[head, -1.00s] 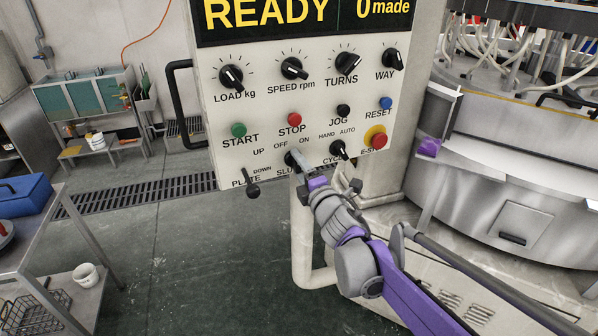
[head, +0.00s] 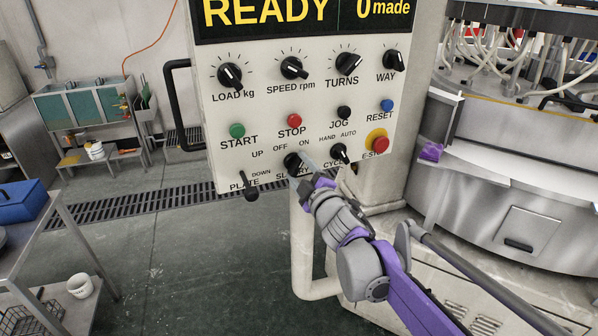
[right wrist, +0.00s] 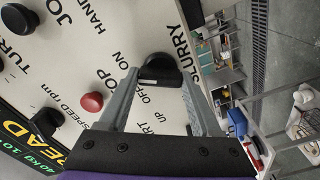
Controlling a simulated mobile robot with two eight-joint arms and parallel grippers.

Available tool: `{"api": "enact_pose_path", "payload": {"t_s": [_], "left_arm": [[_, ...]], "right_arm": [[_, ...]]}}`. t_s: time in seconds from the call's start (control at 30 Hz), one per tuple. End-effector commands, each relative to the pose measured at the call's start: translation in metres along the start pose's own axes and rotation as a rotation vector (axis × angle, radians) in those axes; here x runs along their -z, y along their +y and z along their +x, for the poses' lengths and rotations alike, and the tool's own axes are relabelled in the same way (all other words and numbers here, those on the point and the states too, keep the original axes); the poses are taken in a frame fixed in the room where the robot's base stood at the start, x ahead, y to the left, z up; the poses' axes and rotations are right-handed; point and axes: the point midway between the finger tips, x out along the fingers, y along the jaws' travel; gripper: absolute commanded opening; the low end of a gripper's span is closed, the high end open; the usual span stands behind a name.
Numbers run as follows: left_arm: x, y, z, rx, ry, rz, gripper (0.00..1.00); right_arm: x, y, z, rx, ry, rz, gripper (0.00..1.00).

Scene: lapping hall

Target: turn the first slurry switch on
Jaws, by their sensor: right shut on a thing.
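The slurry switch (head: 291,163) is a black rotary knob low on the white control panel, below the OFF and ON labels. My right gripper (head: 306,163) is at this knob, coming from the lower right, and partly covers its label. In the right wrist view, the knob (right wrist: 158,70) sits between the two fingers of my right gripper (right wrist: 160,92), which is shut on it. I cannot clearly tell which label the knob's pointer faces. My left gripper is not in view.
Close by on the panel are the plate lever (head: 251,190), the cycle switch (head: 339,152), the red stop button (head: 294,120) and the E-stop (head: 377,141). A steel table (head: 42,230) stands at the left. The floor between is clear.

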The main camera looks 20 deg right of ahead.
Motion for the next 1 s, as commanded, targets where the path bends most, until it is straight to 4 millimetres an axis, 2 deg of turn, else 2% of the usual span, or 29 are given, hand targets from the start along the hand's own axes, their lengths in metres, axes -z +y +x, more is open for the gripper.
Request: {"api": "enact_pose_path", "payload": {"t_s": [0.43, 0.47, 0.6, 0.63, 1.0], "left_arm": [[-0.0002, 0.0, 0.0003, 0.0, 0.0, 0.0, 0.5], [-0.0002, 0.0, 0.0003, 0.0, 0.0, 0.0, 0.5], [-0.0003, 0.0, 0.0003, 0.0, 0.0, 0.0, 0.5], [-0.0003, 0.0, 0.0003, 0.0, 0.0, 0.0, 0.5], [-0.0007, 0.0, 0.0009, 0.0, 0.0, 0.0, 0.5]], "right_arm": [[0.0003, 0.0006, 0.0001, -0.001, 0.001, 0.014, 0.09], [0.0003, 0.0006, 0.0001, -0.001, 0.001, 0.013, 0.67], [0.0003, 0.0004, 0.0001, 0.0, 0.0, 0.012, 0.92], [0.0002, 0.0004, 0.0001, 0.0, 0.0, 0.012, 0.95], [-0.0001, 0.0002, -0.0057, 0.0, 0.0, 0.01, 0.95]]}}
